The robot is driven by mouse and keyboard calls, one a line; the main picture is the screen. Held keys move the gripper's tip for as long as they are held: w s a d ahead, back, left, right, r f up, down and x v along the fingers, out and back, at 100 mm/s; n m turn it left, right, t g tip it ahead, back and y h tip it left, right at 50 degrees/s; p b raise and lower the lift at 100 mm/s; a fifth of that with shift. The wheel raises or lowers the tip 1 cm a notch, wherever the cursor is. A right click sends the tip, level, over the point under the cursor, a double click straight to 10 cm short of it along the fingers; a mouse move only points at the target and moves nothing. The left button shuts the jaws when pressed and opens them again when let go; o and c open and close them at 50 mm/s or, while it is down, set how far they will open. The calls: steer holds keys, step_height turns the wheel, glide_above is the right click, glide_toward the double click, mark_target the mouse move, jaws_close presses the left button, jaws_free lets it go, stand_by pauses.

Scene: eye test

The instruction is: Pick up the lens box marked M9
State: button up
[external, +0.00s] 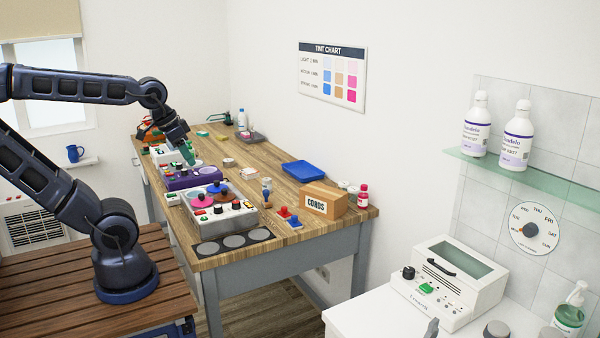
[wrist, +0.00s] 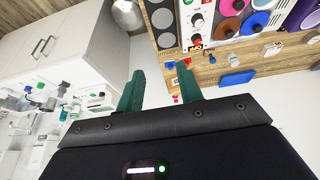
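I cannot pick out a lens box marked M9, as no such marking is legible in either view. Several small items stand on the wooden workbench (external: 262,157), among them a small pale box (external: 249,173) and a low round pale item (external: 228,162), too small to read. My gripper (external: 188,155) is over the far left part of the bench, above the purple unit (external: 192,178). In the wrist view its two green fingers (wrist: 160,90) are wide apart with nothing between them.
A grey panel with coloured discs (external: 222,219), a black mat with grey circles (external: 234,243), a cardboard box marked CORDS (external: 316,205) and a blue tray (external: 303,171) are on the bench. Red and blue pieces (external: 284,212) lie by the panel. Bench between purple unit and tray is partly clear.

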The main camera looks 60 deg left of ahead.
stand_by(0.4)
steer(key=o, duration=1.2)
